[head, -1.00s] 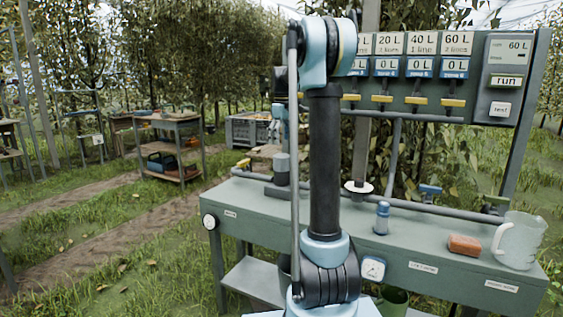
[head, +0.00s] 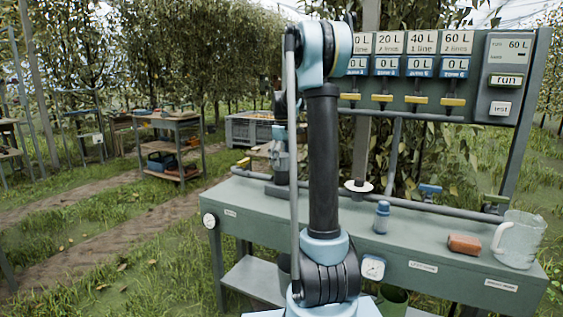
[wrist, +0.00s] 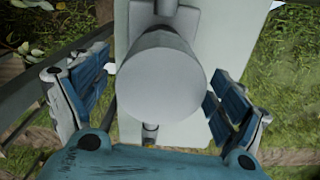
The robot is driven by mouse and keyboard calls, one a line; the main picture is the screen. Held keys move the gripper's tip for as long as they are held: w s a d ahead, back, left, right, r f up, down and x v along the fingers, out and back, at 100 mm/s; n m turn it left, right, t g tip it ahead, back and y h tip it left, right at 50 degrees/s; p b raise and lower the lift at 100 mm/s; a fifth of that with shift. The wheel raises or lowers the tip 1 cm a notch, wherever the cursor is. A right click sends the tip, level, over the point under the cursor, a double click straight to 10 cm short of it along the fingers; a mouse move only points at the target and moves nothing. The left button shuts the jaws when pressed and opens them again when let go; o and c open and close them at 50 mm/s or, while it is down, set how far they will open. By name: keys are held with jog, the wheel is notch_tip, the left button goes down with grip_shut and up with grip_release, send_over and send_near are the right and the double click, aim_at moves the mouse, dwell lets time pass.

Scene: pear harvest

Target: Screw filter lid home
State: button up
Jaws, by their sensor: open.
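The filter lid (wrist: 162,78), a plain grey round cap, fills the middle of the wrist view. My gripper (wrist: 157,97) is open, with one blue-padded finger to the left of the lid and one to the right. Gaps show between the pads and the lid, so I see no contact. In the head view my gripper (head: 281,150) is over the grey filter at the left part of the bench, partly behind my arm. The filter's lower body is mostly hidden below the lid, and I cannot tell how far the lid is screwed down.
The green bench (head: 400,247) carries a blue bottle (head: 381,218), a brown block (head: 464,244) and a clear jug (head: 518,240). A grey pipe runs along its back. A panel with yellow levers (head: 417,100) stands behind. Grass is open at the left.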

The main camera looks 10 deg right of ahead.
jog(key=c, duration=1.2)
jog(key=m, duration=0.5)
jog(key=o, duration=0.7)
jog(key=shift+m, duration=0.4)
jog(key=o, duration=0.4)
jog(key=shift+o, duration=0.2)
jog(key=shift+r, duration=0.1)
